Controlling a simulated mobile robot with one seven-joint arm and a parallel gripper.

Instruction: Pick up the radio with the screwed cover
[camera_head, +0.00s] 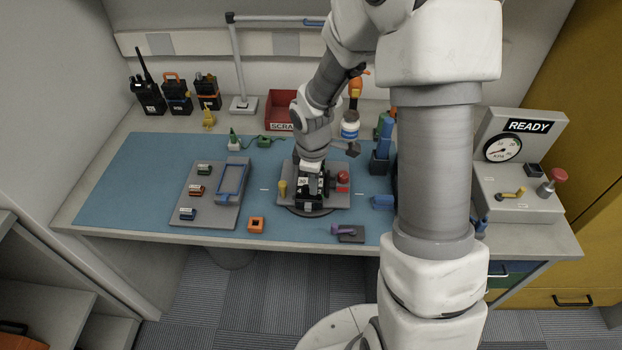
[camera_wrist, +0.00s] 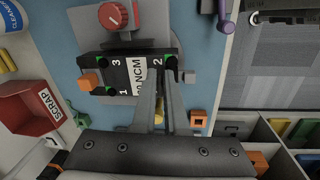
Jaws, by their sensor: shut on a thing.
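A black radio (camera_head: 311,193) sits on the grey fixture plate (camera_head: 341,200) in the middle of the bench. In the wrist view the radio (camera_wrist: 125,74) shows a white label, the numbers 1, 2 and 3 and small green marks by its corners. My gripper (camera_head: 312,168) points down onto the radio from above. In the wrist view my gripper (camera_wrist: 160,80) has its two fingers close together at the radio and hides part of its face and one corner. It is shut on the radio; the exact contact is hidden. The radio still appears to rest in the fixture.
A red knob (camera_head: 343,178) and a yellow post (camera_head: 283,188) stand on the fixture. A grey tray (camera_head: 214,216) with small coloured parts lies left. Several radios (camera_head: 179,94) stand at the back left. A red scrap bin (camera_head: 280,109) is behind. An orange block (camera_head: 256,224) lies in front.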

